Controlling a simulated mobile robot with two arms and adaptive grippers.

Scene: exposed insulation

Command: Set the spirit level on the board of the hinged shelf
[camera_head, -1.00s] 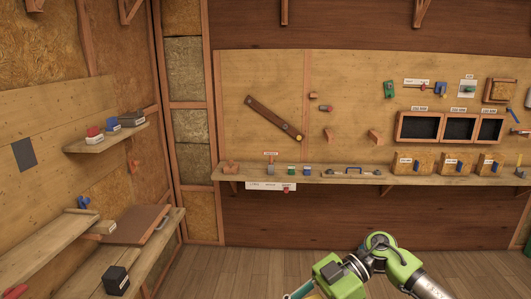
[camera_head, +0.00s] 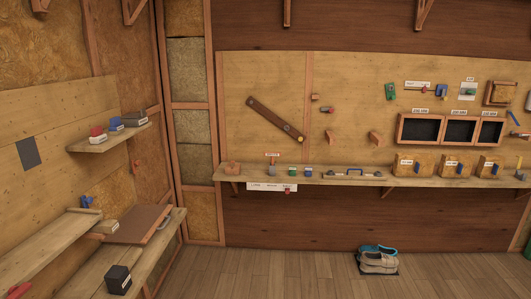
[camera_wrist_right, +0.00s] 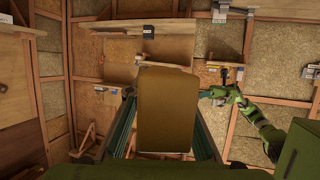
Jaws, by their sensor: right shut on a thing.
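My right gripper (camera_wrist_right: 165,125) is shut on an ochre block (camera_wrist_right: 165,105) with rounded corners, seen close up between its dark teal fingers. I cannot tell if this block is the spirit level. The green left arm shows at the right of the right wrist view, with its gripper (camera_wrist_right: 218,93) too small to read. No gripper shows in the head view.
A small upper shelf (camera_head: 125,136) on the left wall carries red, blue and dark items. A black box (camera_head: 118,279) stands on the lower left bench.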

